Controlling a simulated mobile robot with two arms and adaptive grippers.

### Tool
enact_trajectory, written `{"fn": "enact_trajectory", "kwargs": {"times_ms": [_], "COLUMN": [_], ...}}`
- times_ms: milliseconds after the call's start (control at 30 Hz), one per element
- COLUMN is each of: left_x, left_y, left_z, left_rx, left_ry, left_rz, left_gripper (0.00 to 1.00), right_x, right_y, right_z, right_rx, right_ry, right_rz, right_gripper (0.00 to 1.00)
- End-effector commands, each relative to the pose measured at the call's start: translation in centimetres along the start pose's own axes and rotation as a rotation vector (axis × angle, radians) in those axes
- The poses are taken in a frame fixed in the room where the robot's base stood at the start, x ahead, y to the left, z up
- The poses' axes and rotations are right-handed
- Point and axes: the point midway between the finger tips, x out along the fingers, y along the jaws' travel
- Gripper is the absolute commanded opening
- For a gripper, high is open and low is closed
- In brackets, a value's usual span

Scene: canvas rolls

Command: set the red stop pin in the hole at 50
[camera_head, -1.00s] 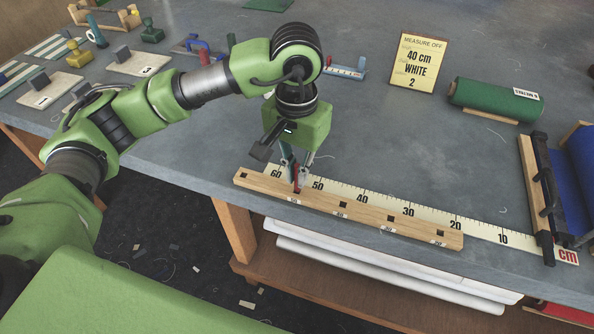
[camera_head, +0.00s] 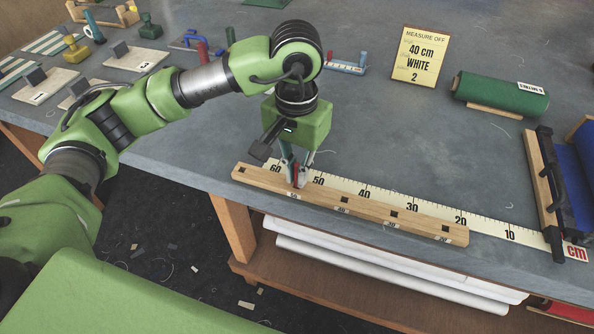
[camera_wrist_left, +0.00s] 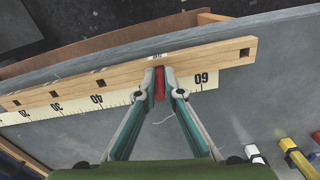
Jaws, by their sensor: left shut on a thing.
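The red stop pin (camera_head: 296,178) is held upright between the fingertips of my left gripper (camera_head: 296,176). The pin also shows in the left wrist view (camera_wrist_left: 159,84), in front of the label 50 on the wooden stop bar (camera_wrist_left: 205,57). The bar (camera_head: 365,207) lies along the cream ruler (camera_head: 389,198) near the table's front edge. The pin's lower end is at the bar, at the place of the hole at 50. That hole is hidden by the pin and fingers, so I cannot tell how deep the pin is. My right gripper is not in view.
A card (camera_head: 421,56) reads 40 cm, WHITE, 2. A green roll (camera_head: 500,94) lies behind the bar, and a dark frame with blue cloth (camera_head: 567,175) stands at the right. Stamps and boards fill the back left. The grey table (camera_head: 390,125) is clear between.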

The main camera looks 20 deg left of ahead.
Motion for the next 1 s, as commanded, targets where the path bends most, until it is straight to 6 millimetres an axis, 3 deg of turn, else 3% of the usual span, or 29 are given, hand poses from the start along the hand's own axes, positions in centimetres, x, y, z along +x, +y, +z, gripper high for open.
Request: {"fn": "enact_trajectory", "kwargs": {"times_ms": [267,300,367,767,1000], "left_x": [0.7,0.5,0.5,0.1,-4.0], "left_y": [0.0,0.0,0.0,0.0,0.0], "left_z": [0.0,0.0,0.0,-0.1,-0.1], "left_rx": [0.000,0.000,0.000,0.000,0.000], "left_ry": [0.001,0.001,0.000,0.002,0.005], "left_rz": [0.000,0.000,0.000,0.000,0.000], "left_gripper": [0.00,0.16,0.28,0.28,0.28], "right_x": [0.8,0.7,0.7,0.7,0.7], "right_y": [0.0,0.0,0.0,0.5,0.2], "right_z": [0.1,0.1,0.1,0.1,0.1], "right_rx": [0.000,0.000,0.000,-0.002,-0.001], "right_ry": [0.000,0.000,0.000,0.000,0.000], "right_rz": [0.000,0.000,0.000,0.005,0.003], "right_gripper": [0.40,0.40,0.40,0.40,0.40]}}
